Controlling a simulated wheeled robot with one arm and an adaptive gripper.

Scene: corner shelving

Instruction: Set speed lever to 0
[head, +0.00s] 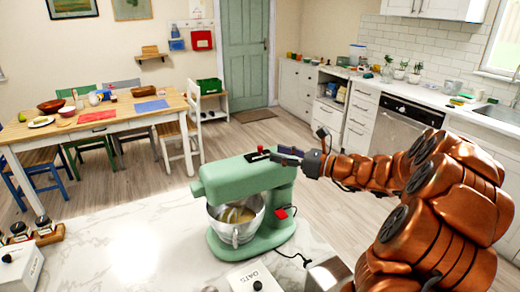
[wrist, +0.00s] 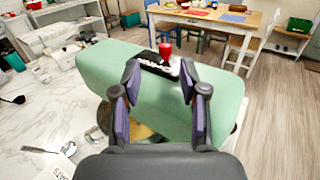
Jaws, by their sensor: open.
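A pale green stand mixer (head: 230,180) stands on the white marble counter. Its speed lever has a red knob (head: 260,149) and sits in a black plate on top of the mixer head. In the wrist view the red knob (wrist: 166,49) rises from the black plate with white markings (wrist: 156,65); the setting is too small to read. My gripper (head: 280,156) is at the right side of the mixer head, near the lever. In the wrist view my gripper (wrist: 160,72) is open, its two fingertips apart, with the knob showing between and beyond them. I cannot tell whether they touch the mixer.
A steel bowl (head: 236,224) with yellowish contents sits under the mixer head. A red part (head: 282,213) and a black cord are on the mixer's right side. An oats box (head: 255,277) stands in front. Jars in a wooden rack (head: 35,239) are at left.

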